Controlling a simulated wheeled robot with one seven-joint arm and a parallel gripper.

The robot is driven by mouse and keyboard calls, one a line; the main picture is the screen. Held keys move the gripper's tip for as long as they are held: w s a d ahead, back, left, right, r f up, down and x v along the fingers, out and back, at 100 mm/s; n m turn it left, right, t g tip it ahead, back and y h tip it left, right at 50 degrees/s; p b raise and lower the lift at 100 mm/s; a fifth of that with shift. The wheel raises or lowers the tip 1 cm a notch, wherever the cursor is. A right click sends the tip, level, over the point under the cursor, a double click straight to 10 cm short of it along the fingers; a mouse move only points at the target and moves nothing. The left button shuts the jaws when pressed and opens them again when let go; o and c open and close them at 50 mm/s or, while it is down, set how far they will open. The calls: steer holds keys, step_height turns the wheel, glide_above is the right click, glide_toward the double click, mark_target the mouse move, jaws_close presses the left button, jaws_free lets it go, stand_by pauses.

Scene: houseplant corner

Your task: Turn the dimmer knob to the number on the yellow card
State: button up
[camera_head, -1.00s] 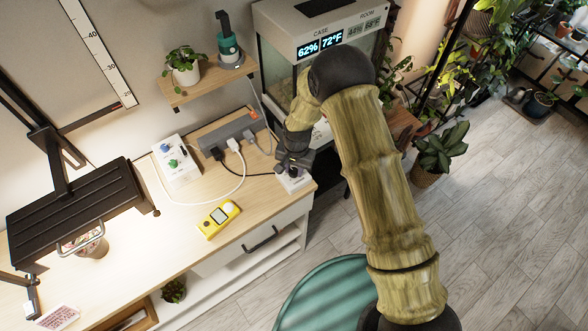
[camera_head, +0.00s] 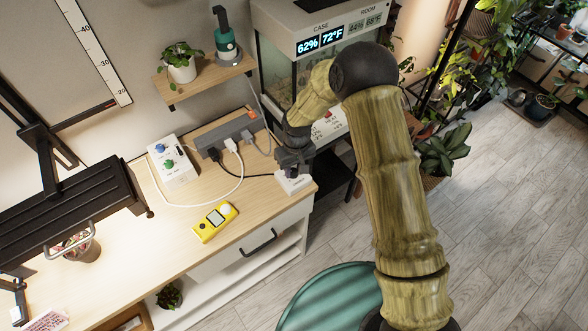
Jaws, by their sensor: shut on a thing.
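The dimmer looks to be a small white box (camera_head: 296,186) at the right front corner of the wooden table. My gripper (camera_head: 293,170) points down onto its top and is shut there. The knob is hidden between the dark fingers, so its setting and any numbers around it cannot be read. I cannot pick out a yellow card for certain in this view. A yellow handheld meter (camera_head: 216,221) with a white dome and a small screen lies left of the dimmer.
A white box with blue and green knobs (camera_head: 172,160) stands at the wall by a grey power strip (camera_head: 226,135). Cables cross the tabletop (camera_head: 200,255). A glass case (camera_head: 312,85) is behind my gripper; a black lamp (camera_head: 75,215) hangs at left.

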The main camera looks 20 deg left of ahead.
mark_target(296, 169)
steer(key=shift+w+a+r+n, duration=0.15)
steer(key=shift+w+r+n, duration=0.1)
steer(key=shift+n, duration=0.15)
steer(key=o, duration=0.7)
steer(key=shift+o, duration=1.4)
steer(key=shift+f, duration=0.1)
steer(key=shift+s, duration=0.1)
steer(key=shift+f, duration=0.1)
step_height(296, 169, up, 18)
steer(key=b, duration=0.2)
steer(key=shift+w+d+f, duration=0.25)
steer(key=shift+w+d, duration=0.05)
steer(key=shift+d, duration=0.15)
